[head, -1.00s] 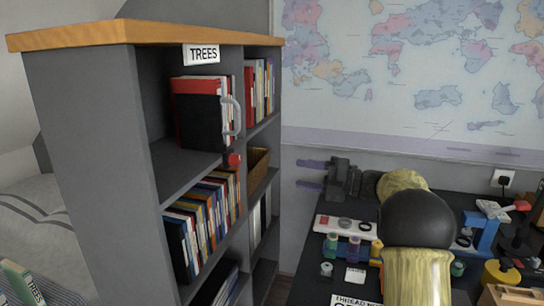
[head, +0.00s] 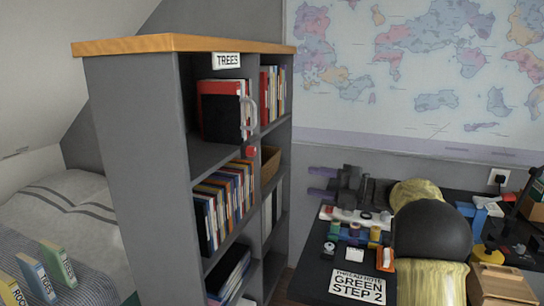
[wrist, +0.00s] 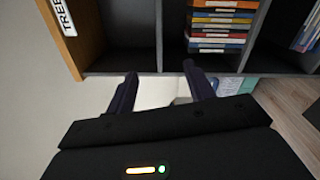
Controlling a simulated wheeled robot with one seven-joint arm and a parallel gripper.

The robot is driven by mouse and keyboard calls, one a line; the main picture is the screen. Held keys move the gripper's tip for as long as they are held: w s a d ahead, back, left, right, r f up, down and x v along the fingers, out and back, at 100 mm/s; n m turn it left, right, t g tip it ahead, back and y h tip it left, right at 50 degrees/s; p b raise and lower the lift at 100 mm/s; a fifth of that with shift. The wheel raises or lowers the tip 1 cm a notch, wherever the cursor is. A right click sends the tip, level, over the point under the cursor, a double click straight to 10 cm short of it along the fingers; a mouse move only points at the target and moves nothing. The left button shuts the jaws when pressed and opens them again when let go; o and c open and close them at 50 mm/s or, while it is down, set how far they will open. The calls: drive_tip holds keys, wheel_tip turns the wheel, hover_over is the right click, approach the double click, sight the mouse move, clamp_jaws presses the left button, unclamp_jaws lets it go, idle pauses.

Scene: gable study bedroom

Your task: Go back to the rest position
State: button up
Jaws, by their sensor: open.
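My gripper (head: 321,183) shows in the head view as two purple fingers pointing left, above the desk's left side and right of the bookshelf. The fingers are apart with nothing between them. In the wrist view my gripper (wrist: 160,75) is also open and empty, with the shelf's edge beyond its tips. My arm reaches across the right part of the head view and hides part of the desk.
A grey bookshelf (head: 140,165) with a "TREES" label (head: 227,60) and several books stands left of the desk (head: 312,262). A card reading "GREEN STEP 2" (head: 358,287) lies on the desk.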

drive_tip(key=w+d+f+m+t+h, duration=0.1)
drive_tip(key=d+f+m+t+h, duration=0.1)
drive_tip(key=m+t+h, duration=0.6)
drive_tip(key=d+f+m+t+h, duration=0.2)
drive_tip(key=d+m+h, duration=0.15)
drive_tip(key=m, duration=0.85)
drive_tip(key=s+d+f+m+g+h, duration=0.1)
drive_tip(key=s+f+m+g+h, duration=0.35)
drive_tip(key=s+f+m, duration=0.35)
drive_tip(key=s+a+f+m+g, duration=0.1)
drive_tip(key=s+f+m+g, duration=0.2)
drive_tip(key=s, duration=0.5)
drive_tip(key=s+a+f+m+g+h, duration=0.1)
drive_tip(key=s+f+g, duration=0.2)
drive_tip(key=s+f, duration=0.45)
drive_tip(key=s+a+f+m+g, duration=0.2)
drive_tip(key=s+f+g, duration=0.1)
drive_tip(key=s, duration=0.7)
wheel_tip(320, 180, up, 29)
drive_tip(key=w+p, duration=0.1)
drive_tip(key=p, duration=2.7)
drive_tip(key=shift+d+f+p, duration=0.15)
drive_tip(key=shift+d+p, duration=0.15)
drive_tip(key=shift+d, duration=0.1)
